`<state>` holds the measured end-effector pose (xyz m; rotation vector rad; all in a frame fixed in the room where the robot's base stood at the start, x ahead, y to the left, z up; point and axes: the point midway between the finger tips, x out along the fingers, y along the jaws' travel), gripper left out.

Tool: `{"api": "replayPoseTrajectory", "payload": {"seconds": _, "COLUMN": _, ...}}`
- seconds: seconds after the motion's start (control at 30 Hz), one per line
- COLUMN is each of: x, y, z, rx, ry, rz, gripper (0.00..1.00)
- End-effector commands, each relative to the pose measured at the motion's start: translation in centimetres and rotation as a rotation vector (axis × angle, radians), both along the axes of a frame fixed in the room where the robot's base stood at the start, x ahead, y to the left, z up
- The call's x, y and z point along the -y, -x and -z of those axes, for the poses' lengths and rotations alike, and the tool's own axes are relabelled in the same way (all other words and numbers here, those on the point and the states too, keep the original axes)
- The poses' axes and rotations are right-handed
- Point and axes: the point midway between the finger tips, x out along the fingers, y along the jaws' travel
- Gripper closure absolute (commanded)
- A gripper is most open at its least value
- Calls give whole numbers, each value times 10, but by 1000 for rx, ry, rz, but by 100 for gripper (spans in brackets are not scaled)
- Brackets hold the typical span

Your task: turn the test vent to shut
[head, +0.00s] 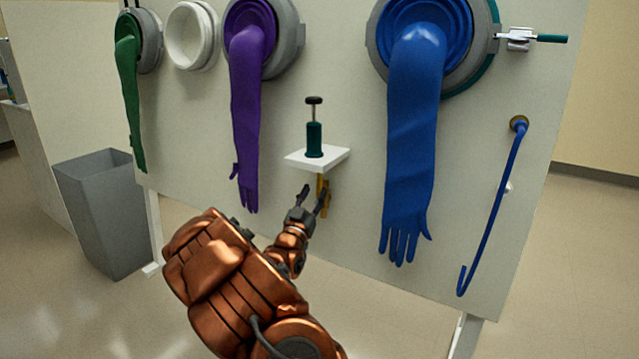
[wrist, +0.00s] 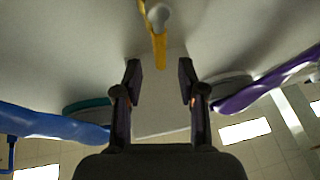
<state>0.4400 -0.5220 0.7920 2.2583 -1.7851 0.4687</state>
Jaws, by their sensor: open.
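A yellow lever (head: 321,184) sits on the pale panel just below the small white shelf, partly hidden by my gripper. In the wrist view the yellow lever (wrist: 158,48) runs from a pale round hub (wrist: 160,16) toward the space between my fingers. My gripper (head: 314,195) is open and empty, with its fingers either side of the lever's line and apart from it. A white valve body (head: 518,38) with a teal handle (head: 551,39) sticking out sideways is at the panel's upper right. No label shows which is the test vent.
A green pump-like bottle (head: 314,139) stands on the white shelf (head: 330,157) above my gripper. A purple glove (head: 247,120) hangs left, a blue glove (head: 411,140) right. A blue hooked rod (head: 490,210) hangs further right. A grey bin (head: 100,215) stands at left.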

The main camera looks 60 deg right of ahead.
Motion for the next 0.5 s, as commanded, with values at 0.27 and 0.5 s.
{"api": "replayPoseTrajectory", "payload": {"seconds": 0.27, "x": 27, "y": -5, "z": -11, "rx": 3, "ry": 0, "rz": 2, "gripper": 60}}
{"api": "replayPoseTrajectory", "payload": {"seconds": 0.5, "x": 42, "y": -10, "z": -19, "rx": 5, "ry": 2, "rz": -1, "gripper": 60}}
